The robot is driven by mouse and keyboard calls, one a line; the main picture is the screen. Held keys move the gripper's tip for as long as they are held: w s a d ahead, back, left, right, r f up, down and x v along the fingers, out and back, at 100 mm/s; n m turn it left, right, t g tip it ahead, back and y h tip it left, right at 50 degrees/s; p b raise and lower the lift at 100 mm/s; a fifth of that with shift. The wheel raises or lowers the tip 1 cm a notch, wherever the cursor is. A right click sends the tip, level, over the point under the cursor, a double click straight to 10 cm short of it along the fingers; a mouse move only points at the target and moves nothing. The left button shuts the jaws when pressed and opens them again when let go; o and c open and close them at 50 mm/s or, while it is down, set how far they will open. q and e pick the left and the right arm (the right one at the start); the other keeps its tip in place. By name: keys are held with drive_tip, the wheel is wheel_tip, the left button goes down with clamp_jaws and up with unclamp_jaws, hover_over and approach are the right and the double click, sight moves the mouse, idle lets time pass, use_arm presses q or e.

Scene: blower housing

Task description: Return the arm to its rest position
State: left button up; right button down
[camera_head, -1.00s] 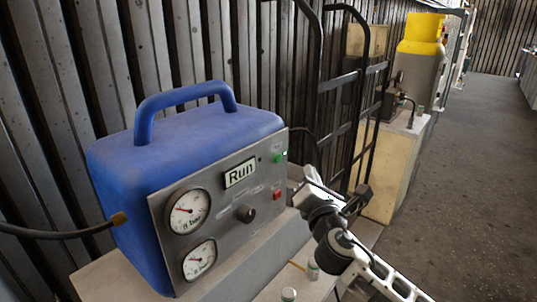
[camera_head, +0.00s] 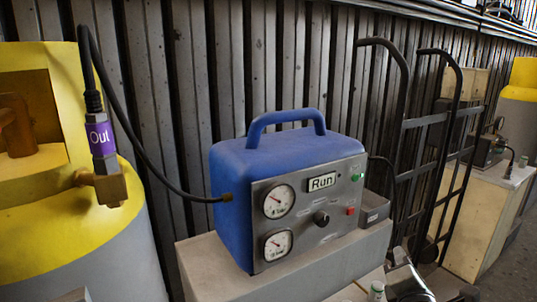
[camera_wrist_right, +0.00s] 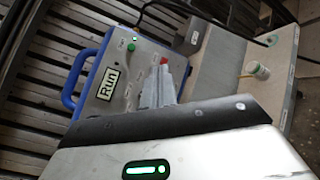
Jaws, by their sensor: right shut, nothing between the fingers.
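My right gripper (camera_head: 400,258) is at the lower right of the head view, low and in front of the bench, cut off by the bottom edge. In the right wrist view its pale fingers (camera_wrist_right: 160,88) are together with nothing between them, in front of the control box. The blue control box (camera_head: 280,165) stands upright on a grey plinth, with a "Run" label, two gauges, a green button and a red button. The box also shows tilted in the right wrist view (camera_wrist_right: 103,85). My left gripper is not in view.
A yellow and grey tank (camera_head: 90,240) stands at the left, with a purple "Out" connector (camera_head: 101,138). A black hose (camera_head: 135,130) runs from it to the box. A black hand truck (camera_head: 400,150) leans behind, right of the box.

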drive_tip(key=s+a+f+m+g+y, duration=0.2)
drive_tip(key=s+a+f+m, duration=0.15)
drive_tip(key=f, duration=0.35)
drive_tip(key=s+a+f+m+g+y, duration=0.2)
drive_tip(key=s+a+f+m, duration=0.1)
drive_tip(key=s+f+m, duration=0.3)
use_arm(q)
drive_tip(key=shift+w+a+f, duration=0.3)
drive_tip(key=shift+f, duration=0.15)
use_arm(e)
drive_tip(key=s+a+f+m+g+y, duration=0.1)
drive_tip(key=s+a+f+m, duration=0.1)
drive_tip(key=s+f+m, duration=0.2)
drive_tip(key=s+a+f+m+g+y, duration=0.1)
drive_tip(key=s+f+m, duration=0.4)
drive_tip(key=s, duration=0.5)
drive_tip(key=a+m+g, duration=0.1)
drive_tip(key=a+m, duration=0.1)
drive_tip(key=shift+a+f+y, duration=0.25)
drive_tip(key=shift+a+y, duration=0.1)
drive_tip(key=shift+y, duration=0.05)
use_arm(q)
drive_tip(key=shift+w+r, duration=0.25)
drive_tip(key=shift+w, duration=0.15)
